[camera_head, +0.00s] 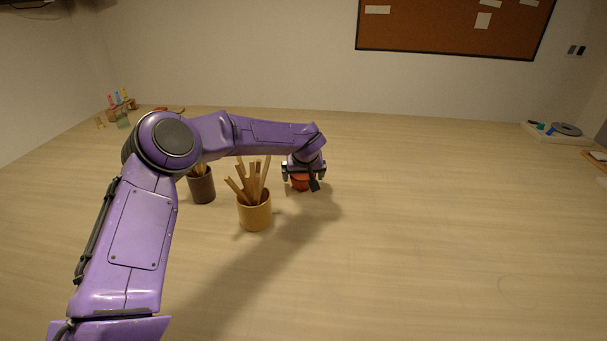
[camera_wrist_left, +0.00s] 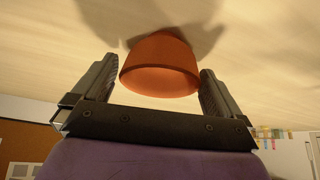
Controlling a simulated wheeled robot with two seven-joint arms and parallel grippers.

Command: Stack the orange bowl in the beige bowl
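The orange bowl (camera_head: 300,184) stands upright on the table under my left gripper. In the left wrist view the orange bowl (camera_wrist_left: 160,66) appears between the two fingers, with narrow gaps showing beside it. My left gripper (camera_head: 302,176) is open around or just above the bowl; the left wrist view also shows the gripper (camera_wrist_left: 159,78). Part of the bowl is hidden by the fingers in the head view. I cannot see a beige bowl in either view; my left arm may hide it. My right gripper is not in view.
A mustard pot (camera_head: 254,214) with wooden sticks stands left of the gripper, close to my arm. A dark brown pot (camera_head: 201,188) stands farther left. Small coloured items (camera_head: 118,102) sit at the back left, and a tray (camera_head: 556,133) at the back right. The table's middle and right are clear.

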